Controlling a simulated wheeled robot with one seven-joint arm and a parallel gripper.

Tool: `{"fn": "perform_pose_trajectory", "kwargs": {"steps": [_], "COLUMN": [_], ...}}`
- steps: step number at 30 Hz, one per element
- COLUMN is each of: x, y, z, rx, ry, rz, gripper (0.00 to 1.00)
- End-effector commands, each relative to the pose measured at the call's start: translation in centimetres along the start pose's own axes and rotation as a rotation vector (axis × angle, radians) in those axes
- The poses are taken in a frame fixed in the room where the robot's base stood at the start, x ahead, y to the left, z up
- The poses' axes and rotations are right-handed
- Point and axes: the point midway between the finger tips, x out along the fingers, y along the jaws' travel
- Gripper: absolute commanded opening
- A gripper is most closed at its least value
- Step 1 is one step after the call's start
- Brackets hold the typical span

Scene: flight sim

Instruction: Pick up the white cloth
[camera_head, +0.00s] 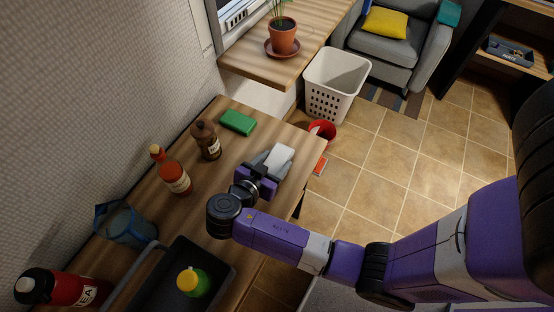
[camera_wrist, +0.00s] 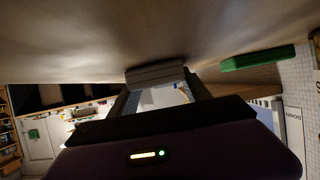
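The white cloth (camera_head: 281,156) is a small folded, pale pad on the wooden table, near its right edge. My gripper (camera_head: 270,162) reaches over the table right at the cloth, and its grey fingers show beside the cloth's near part. In the wrist view the cloth (camera_wrist: 155,74) looks grey in shadow and lies across the fingertips. The fingers of my gripper (camera_wrist: 158,88) stand apart there, with a gap between them. I cannot tell whether they touch the cloth, and its near end is partly hidden by the gripper.
A green sponge (camera_head: 238,122) lies behind the cloth. A dark brown bottle (camera_head: 206,140) and an orange-red bottle (camera_head: 172,172) stand to the left. A white basket (camera_head: 335,84) stands on the floor beyond.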

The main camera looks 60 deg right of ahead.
Motion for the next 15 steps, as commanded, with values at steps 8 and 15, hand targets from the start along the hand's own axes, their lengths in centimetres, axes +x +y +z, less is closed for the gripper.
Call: {"fn": "perform_pose_trajectory", "kwargs": {"steps": [8,15], "x": [-0.02,-0.43], "y": [-0.01,-0.06], "z": [-0.02,-0.87], "rx": [0.0,0.001], "ry": [0.0,0.001], "rz": [0.0,-0.001], "gripper": [0.17,0.16]}}
